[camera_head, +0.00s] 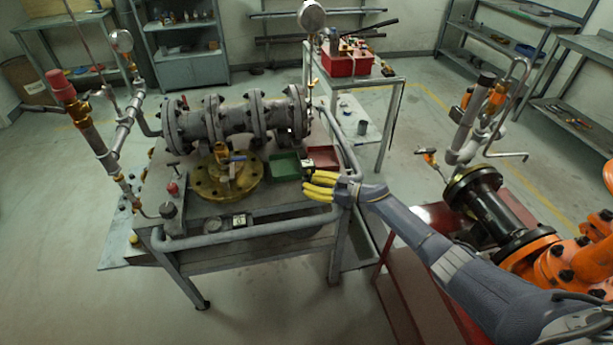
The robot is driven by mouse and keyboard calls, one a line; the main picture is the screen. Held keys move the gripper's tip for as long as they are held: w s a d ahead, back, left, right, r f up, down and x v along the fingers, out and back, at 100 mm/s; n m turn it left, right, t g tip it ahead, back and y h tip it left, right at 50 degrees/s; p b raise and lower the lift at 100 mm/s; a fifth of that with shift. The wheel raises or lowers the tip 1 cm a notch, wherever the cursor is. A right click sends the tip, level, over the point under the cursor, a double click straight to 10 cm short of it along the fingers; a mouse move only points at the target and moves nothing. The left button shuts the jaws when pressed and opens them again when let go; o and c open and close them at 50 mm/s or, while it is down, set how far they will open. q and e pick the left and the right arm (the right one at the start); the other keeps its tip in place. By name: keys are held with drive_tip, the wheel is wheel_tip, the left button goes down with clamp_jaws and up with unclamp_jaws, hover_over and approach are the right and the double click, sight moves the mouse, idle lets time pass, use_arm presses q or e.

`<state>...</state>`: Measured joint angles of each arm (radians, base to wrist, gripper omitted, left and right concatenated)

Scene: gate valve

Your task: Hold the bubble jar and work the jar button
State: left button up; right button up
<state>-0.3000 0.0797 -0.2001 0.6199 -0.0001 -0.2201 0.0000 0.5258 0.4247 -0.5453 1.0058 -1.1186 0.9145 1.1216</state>
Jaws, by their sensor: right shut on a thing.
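My right gripper (314,185), with yellow fingers, reaches in from the right over the right edge of the workbench (290,200). It is shut on a small dark thing with a pale patch (308,167), which shows at the fingertips beside the trays. The fingers hide part of it, and it is too small to tell whether it is the bubble jar. I cannot make out a jar button. My left gripper is not in view.
A green tray (284,167) and a red tray (323,156) lie close to my right gripper. A brass flange (225,182) and a grey flanged pipe (235,120) stand on the bench. A bent rail (255,230) runs along its front. An orange and black valve (500,220) stands right.

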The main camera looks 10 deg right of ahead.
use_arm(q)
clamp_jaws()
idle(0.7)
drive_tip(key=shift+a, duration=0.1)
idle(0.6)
